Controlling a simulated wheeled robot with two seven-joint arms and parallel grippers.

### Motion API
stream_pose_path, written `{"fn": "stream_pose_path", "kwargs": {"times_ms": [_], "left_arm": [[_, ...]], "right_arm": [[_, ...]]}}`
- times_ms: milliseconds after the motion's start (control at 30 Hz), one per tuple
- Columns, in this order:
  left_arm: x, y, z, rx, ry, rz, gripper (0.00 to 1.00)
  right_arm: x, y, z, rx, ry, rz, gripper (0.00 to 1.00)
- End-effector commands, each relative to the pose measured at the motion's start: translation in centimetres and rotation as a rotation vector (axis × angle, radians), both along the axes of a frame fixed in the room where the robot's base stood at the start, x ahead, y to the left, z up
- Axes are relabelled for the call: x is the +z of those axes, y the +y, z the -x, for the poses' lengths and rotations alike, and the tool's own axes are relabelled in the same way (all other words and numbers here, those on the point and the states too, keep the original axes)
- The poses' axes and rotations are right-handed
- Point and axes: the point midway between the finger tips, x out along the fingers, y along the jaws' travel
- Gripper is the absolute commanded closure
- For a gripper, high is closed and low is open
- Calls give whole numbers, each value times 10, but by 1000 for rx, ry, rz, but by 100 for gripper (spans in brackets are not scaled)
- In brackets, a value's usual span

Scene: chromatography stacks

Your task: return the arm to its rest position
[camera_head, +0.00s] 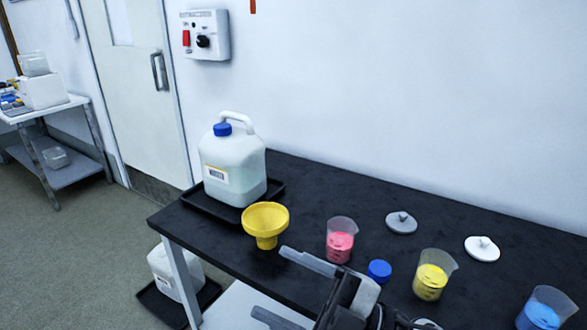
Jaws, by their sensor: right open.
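My right gripper (278,285) is in the bottom middle of the head view, over or in front of the black bench (330,185). Its two grey fingers point left and stand apart. Nothing shows between them. A yellow funnel (266,222) is just beyond the fingers, on the bench. A beaker with pink contents (340,240) and a blue cap (379,270) are behind and right of the upper finger. My left gripper is not in view.
A white jug (233,165) stands in a black tray (272,190). A yellow beaker (433,275), a blue beaker (545,309), a grey lid (401,222) and a white lid (482,248) are to the right. Another jug (165,272) sits below. The bench's back middle is clear.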

Motion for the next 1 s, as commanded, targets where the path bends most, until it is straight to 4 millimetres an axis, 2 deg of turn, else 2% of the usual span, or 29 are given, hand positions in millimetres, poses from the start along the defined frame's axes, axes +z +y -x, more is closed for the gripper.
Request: {"fn": "stream_pose_path", "kwargs": {"times_ms": [67,100,167,233,300,400,500,633,833,867,933,967,1000], "left_arm": [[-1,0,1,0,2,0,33],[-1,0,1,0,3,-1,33],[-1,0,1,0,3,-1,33],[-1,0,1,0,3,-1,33],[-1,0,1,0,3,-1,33],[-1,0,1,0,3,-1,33],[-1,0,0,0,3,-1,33],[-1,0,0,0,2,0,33],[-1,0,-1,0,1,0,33],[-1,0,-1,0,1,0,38],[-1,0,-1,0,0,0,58],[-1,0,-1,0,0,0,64],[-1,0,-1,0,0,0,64]], "right_arm": [[-19,-32,-22,-261,229,-159,32],[-39,-52,-30,-394,357,-206,32],[-76,-81,-34,-568,548,-238,32],[-120,-107,-26,-718,749,-234,32],[-161,-125,-8,-823,930,-207,32],[-206,-140,24,-913,1141,-156,32],[-234,-147,50,-954,1283,-113,32],[-249,-150,69,-972,1372,-83,32],[-251,-150,71,-972,1386,-78,32],[-251,-150,71,-972,1386,-78,38],[-251,-150,71,-972,1385,-78,57],[-251,-150,71,-972,1385,-78,64],[-251,-150,71,-972,1385,-78,64]]}}
